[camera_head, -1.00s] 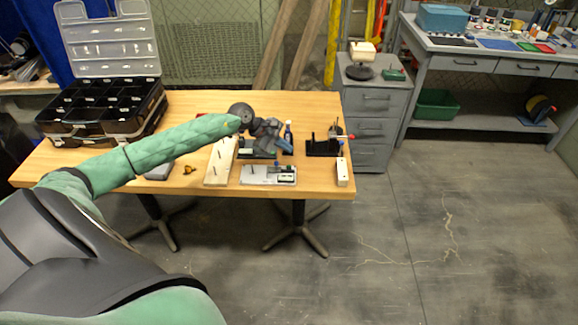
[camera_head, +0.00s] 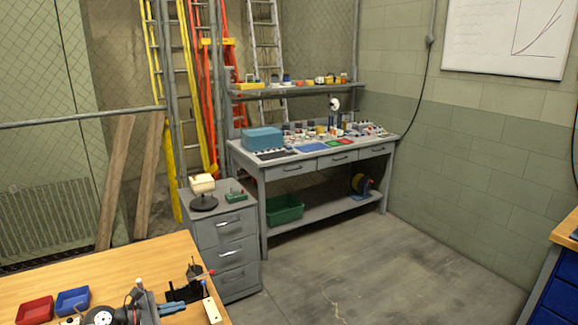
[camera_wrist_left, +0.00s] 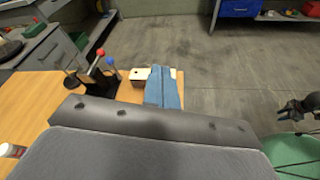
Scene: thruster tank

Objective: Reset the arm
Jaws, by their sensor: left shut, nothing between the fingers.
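My left gripper (camera_head: 178,306) shows at the lower left of the head view, low over the front part of the wooden table (camera_head: 150,262). Its blue-grey fingers are together with nothing between them. In the left wrist view the same fingers (camera_wrist_left: 163,90) point away past the table edge, close to a small white block (camera_wrist_left: 138,76). I cannot tell whether they touch it. Most of my left arm is outside the head view.
A black fixture with a red-tipped lever (camera_head: 185,292) stands near the gripper. A red bin (camera_head: 35,311) and a blue bin (camera_head: 72,301) are on the table. A grey drawer cabinet (camera_head: 228,250) and a workbench (camera_head: 290,172) stand behind. Floor at right is clear.

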